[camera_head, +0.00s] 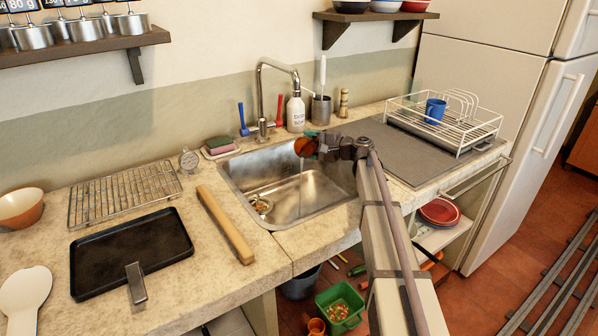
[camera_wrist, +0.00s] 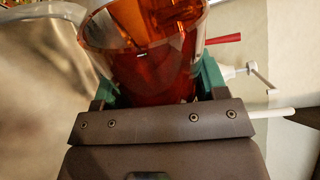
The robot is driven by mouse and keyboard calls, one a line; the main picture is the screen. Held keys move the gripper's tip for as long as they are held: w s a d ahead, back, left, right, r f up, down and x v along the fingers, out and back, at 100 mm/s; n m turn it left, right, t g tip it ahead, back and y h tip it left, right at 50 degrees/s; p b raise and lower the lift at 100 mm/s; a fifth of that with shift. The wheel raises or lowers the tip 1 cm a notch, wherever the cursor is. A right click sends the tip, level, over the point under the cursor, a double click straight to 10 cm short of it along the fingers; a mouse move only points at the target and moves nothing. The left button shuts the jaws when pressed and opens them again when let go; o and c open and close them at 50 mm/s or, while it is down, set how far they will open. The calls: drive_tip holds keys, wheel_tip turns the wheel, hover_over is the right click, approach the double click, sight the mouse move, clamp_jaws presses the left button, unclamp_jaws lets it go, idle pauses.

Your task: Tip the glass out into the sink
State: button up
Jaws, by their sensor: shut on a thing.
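The amber glass (camera_head: 303,147) is in my gripper (camera_head: 314,142), above the back right part of the metal sink (camera_head: 283,204). In the wrist view the glass (camera_wrist: 145,75) sits between the two green fingers of my gripper (camera_wrist: 158,88), which is shut on its sides. The glass looks tilted in the head view, with its mouth toward the sink. A thin pale streak runs down below it into the basin; I cannot tell for sure if it is liquid. How much is inside the glass is unclear.
The faucet (camera_head: 263,97) rises behind the sink, close to the glass. A soap bottle (camera_head: 296,114) and grey cup (camera_head: 321,109) stand behind my gripper. A dish rack (camera_head: 470,139) with a blue mug (camera_head: 435,111) is to the right.

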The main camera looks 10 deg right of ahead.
drive_tip(key=shift+s+a+r+n, duration=0.25)
drive_tip(key=shift+s+n, duration=0.05)
idle(0.7)
drive_tip(key=shift+s+a+r+n+p, duration=0.2)
drive_tip(key=shift+r+n+p, duration=0.4)
drive_tip(key=shift+n+p, duration=0.35)
idle(1.4)
